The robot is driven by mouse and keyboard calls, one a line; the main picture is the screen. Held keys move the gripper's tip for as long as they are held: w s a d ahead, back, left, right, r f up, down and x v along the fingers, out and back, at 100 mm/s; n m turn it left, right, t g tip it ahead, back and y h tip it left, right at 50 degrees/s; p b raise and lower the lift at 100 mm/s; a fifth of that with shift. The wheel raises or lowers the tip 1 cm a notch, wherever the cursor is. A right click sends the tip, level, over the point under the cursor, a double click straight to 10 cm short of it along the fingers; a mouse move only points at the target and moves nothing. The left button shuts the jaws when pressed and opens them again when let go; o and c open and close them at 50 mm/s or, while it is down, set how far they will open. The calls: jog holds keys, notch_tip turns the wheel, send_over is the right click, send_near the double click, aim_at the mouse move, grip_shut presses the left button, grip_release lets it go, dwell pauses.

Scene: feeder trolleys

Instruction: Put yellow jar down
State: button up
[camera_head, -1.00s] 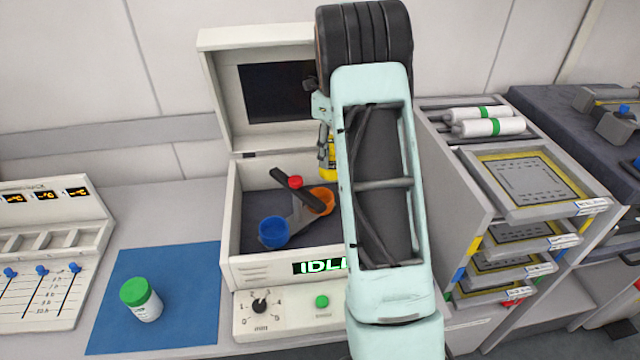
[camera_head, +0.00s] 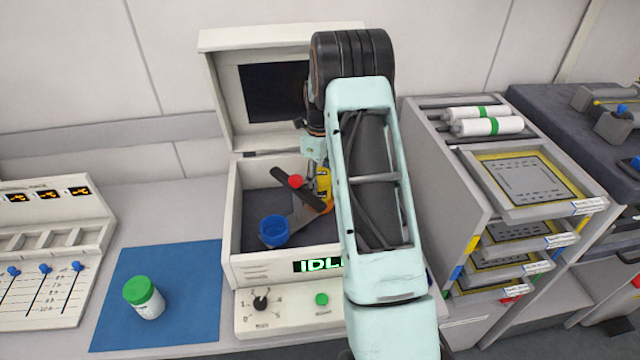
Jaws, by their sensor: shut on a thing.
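The yellow jar (camera_head: 323,183) shows as a narrow yellow strip beside my arm, over the open machine. My gripper (camera_head: 316,168) is shut on it; the fingertips are mostly hidden behind my arm. The jar is at the orange cup (camera_head: 328,207), which is now largely covered by the jar and arm. Whether the jar sits inside the cup or just above it cannot be told.
The open machine (camera_head: 233,225) also holds a blue cup (camera_head: 273,231) and a dark bar with a red knob (camera_head: 295,181). Its raised lid (camera_head: 220,95) stands behind. A green-lidded white jar (camera_head: 144,298) stands on a blue mat (camera_head: 190,255). A drawer trolley (camera_head: 450,190) is at right.

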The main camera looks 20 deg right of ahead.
jog(key=shift+f, duration=0.45)
jog(key=shift+f, duration=0.2)
jog(key=o, duration=1.7)
notch_tip(320, 180, up, 12)
jog(key=shift+r+b, duration=0.15)
jog(key=shift+b, duration=0.35)
